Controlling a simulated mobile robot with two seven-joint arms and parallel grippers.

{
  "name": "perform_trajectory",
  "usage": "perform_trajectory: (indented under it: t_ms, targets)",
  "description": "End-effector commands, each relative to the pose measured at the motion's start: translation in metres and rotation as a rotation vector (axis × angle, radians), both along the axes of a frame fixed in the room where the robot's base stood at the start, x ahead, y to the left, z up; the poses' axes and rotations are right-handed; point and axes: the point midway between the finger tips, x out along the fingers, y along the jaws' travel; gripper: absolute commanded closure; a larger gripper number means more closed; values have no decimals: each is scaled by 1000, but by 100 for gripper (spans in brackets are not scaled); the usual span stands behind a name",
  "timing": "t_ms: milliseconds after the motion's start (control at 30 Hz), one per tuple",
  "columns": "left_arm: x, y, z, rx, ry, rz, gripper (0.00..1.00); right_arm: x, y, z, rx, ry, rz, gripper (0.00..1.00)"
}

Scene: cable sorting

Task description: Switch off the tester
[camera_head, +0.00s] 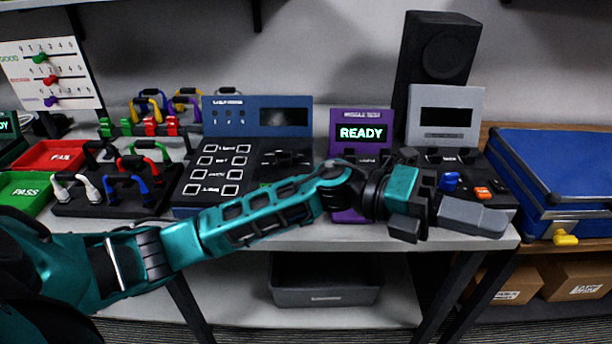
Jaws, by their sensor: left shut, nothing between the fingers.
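A purple tester labelled like "WIGGLE TEST" (361,117) stands mid-bench, its screen lit green with "READY". My left arm hides much of its lower part. To its right a grey tester (447,98) has a dark screen. On its black base are a blue knob (450,180) and an orange rocker switch (484,193). My right gripper is not in view.
A blue panel unit (257,116) with a button base stands left of the purple tester. Cable racks (112,200) and red FAIL (52,157) and green PASS (22,190) trays are at left. A blue case (560,165) is at right, a black speaker (437,50) behind.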

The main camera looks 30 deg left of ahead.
Motion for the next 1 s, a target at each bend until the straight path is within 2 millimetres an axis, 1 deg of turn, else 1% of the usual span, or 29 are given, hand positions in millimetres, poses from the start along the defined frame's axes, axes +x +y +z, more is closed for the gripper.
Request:
perform_trajectory:
  t_ms: [33, 167, 267, 367, 467, 500, 567, 633, 800, 900, 1000]
  targets:
    - [-1, 1, -3, 73, -84, -43, 100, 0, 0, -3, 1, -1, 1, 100]
    - [-5, 11, -14, 277, -276, -155, 100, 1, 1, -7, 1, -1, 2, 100]
    - [-2, 27, -24, 445, -404, -231, 100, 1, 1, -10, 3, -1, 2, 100]
    - [6, 50, -33, 621, -514, -297, 100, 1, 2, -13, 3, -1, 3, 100]
    - [18, 81, -38, 808, -604, -349, 100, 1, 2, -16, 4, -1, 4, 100]
    - [24, 95, -38, 885, -632, -368, 100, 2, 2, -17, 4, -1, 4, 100]
    - [32, 118, -37, 1001, -668, -390, 100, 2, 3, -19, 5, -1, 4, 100]
    - [42, 146, -32, 1137, -698, -410, 100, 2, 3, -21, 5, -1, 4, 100]
    - [59, 215, -9, 1446, -714, -431, 100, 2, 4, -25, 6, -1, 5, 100]
    - [63, 248, 7, 1585, -695, -430, 100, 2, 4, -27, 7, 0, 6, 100]
    - [64, 272, 20, 1681, -673, -425, 100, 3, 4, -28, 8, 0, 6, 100]
